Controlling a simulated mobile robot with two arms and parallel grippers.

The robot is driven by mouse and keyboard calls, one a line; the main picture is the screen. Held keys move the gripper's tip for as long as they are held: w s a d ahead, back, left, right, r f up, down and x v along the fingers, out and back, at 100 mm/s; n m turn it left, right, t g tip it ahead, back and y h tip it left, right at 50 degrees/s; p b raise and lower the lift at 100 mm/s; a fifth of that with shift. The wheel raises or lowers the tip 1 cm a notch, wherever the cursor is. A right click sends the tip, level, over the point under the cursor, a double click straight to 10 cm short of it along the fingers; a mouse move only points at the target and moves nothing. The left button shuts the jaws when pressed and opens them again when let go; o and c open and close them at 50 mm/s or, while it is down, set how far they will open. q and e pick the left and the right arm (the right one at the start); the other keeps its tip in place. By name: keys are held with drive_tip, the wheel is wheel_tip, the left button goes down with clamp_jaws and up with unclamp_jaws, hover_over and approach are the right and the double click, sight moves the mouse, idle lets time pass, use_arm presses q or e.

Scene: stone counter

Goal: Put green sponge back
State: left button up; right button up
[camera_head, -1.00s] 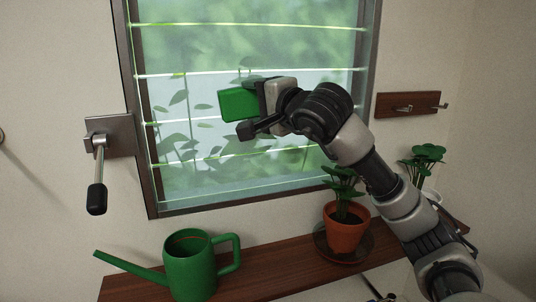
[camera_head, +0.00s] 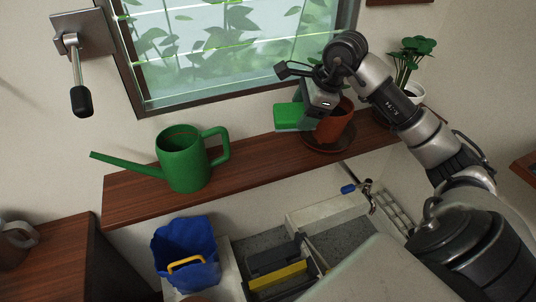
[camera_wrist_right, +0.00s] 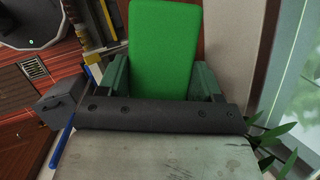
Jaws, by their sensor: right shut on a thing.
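The green sponge (camera_head: 290,116) is a plain green block. My right gripper (camera_head: 310,104) is shut on it and holds it above the wooden shelf, in front of the terracotta pot. In the right wrist view the sponge (camera_wrist_right: 165,40) sticks out from between the two fingers of the gripper (camera_wrist_right: 164,80). At the bottom of the head view a grey holder (camera_head: 318,262) contains a dark grey block (camera_head: 270,256) and a yellow block (camera_head: 278,277). My left gripper does not show.
A green watering can (camera_head: 183,165) and a terracotta pot (camera_head: 335,124) stand on the wooden shelf (camera_head: 240,166). A blue bucket (camera_head: 186,248) with a yellow handle stands below, left of the holder. A tap (camera_head: 364,190) is at the right. The window (camera_head: 230,50) is behind.

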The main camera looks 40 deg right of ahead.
drive_tip(key=s+d+f+m+g+y, duration=0.1)
drive_tip(key=s+f+m, duration=0.15)
drive_tip(key=s, duration=0.25)
drive_tip(key=p, duration=0.5)
hover_over(270, 158)
drive_tip(key=d, duration=0.1)
drive_tip(key=shift+n, duration=0.45)
drive_tip(key=f, duration=0.7)
drive_tip(key=shift+s+d, duration=0.1)
drive_tip(key=shift+s, duration=0.3)
wheel_tip(270, 158, down, 4)
drive_tip(key=shift+p, duration=0.55)
drive_tip(key=shift+f, duration=0.15)
drive_tip(key=shift+f, duration=0.1)
drive_tip(key=o, duration=1)
